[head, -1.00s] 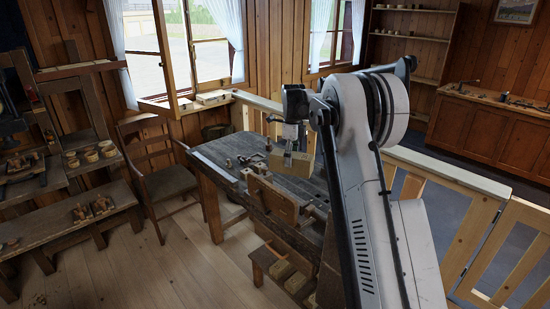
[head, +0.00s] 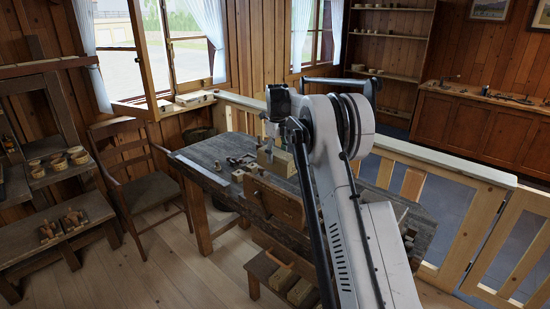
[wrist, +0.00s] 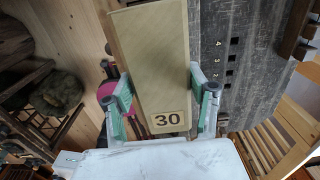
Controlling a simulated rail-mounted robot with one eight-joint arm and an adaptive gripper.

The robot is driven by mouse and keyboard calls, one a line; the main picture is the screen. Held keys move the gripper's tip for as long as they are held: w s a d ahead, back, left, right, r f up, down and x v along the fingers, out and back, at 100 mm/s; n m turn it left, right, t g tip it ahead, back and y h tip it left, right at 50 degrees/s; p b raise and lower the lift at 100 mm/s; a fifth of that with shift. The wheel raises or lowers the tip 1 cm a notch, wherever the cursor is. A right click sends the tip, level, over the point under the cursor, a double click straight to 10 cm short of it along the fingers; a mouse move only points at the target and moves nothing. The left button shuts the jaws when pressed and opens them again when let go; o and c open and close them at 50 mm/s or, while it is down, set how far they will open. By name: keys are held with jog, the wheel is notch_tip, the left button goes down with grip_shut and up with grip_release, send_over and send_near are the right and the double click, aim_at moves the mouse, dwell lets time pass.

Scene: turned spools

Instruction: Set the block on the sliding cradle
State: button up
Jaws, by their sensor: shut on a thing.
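A long pale wooden block marked 30 (wrist: 150,60) fills the middle of the wrist view. My gripper (wrist: 160,92) is shut on it, with one green-padded finger on each long side. In the head view my gripper (head: 272,138) points down over the far part of the workbench, with the block (head: 279,163) at its fingers. I cannot tell from this view whether the block touches anything below. I cannot make out the sliding cradle with certainty; my arm and the block hide part of the bench.
The dark workbench (head: 205,156) has small turned pieces (head: 238,161) on its top and a wooden vise board (head: 273,205) at its front. A chair (head: 150,180) stands to the left. A wooden railing (head: 440,168) runs behind. Numbered marks show on the bench top (wrist: 238,70).

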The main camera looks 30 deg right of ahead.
jog(key=shift+f+b, duration=3.4)
jog(key=shift+f, duration=3.65)
jog(key=shift+f, duration=0.1)
jog(key=o, duration=1.5)
jog(key=shift+o, duration=0.6)
jog(key=shift+o, duration=1.1)
jog(key=shift+a, duration=0.1)
jog(key=shift+c, duration=0.3)
